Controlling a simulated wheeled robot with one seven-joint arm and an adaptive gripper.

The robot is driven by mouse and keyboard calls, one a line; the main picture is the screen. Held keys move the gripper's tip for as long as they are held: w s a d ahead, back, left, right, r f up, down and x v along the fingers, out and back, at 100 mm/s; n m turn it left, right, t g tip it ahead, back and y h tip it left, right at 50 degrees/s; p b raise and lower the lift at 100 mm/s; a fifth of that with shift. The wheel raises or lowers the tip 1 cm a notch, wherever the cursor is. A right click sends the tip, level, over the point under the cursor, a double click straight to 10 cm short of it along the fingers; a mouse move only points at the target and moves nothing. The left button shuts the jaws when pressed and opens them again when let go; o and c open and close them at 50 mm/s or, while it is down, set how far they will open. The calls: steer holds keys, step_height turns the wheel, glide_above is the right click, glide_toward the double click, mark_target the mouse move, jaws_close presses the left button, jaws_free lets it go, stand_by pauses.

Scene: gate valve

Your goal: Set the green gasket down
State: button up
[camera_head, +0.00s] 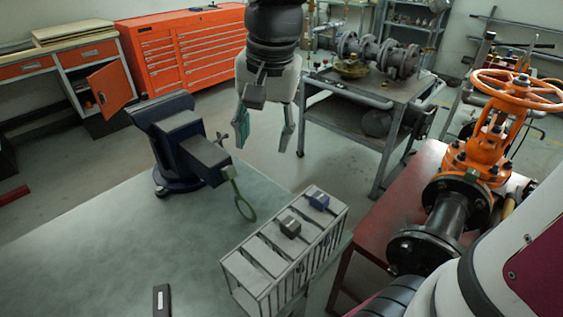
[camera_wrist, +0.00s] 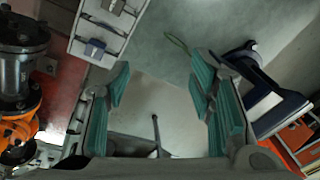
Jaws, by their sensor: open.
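In the wrist view the gasket (camera_wrist: 177,42) is a thin green loop near the vise (camera_wrist: 262,95). My gripper (camera_head: 266,132) is open and empty, above and behind the gasket in the head view, clear of it.
A pale slotted rack (camera_head: 262,287) holds a grey block (camera_head: 289,227) and a blue block (camera_head: 318,201). The orange gate valve (camera_head: 487,140) stands on a red bench at right. A grey cart (camera_head: 375,115) stands behind. The grey-green table (camera_head: 90,240) is mostly clear at left.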

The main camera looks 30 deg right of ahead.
steer(key=s+n+t, duration=0.2)
steer(key=s+n, duration=0.6)
steer(key=s, duration=0.6)
steer(key=shift+f+t, duration=0.3)
steer(key=shift+f, duration=0.05)
steer(key=shift+h, duration=0.3)
